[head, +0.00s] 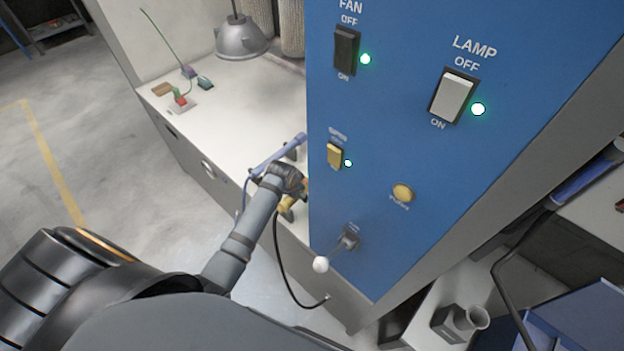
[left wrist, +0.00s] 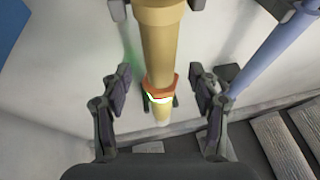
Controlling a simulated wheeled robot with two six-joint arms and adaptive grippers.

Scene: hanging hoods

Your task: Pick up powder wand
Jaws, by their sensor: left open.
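A yellow wand (left wrist: 165,50) with an orange collar (left wrist: 160,90) runs down the middle of the left wrist view. My left gripper (left wrist: 161,88) is open, with one finger on each side of this wand and a visible gap to both. In the head view my left gripper (head: 295,192) is at the bench edge beside the blue panel, and mostly hides the yellow wand (head: 287,205). A blue wand (head: 276,156) lies just beyond it; it also shows right of the fingers in the left wrist view (left wrist: 268,50). I cannot tell which is the powder wand. My right gripper is not in view.
A black hose (head: 282,265) hangs below my gripper. The white bench (head: 215,130) holds a grey lamp (head: 240,38) and small parts at its far end.

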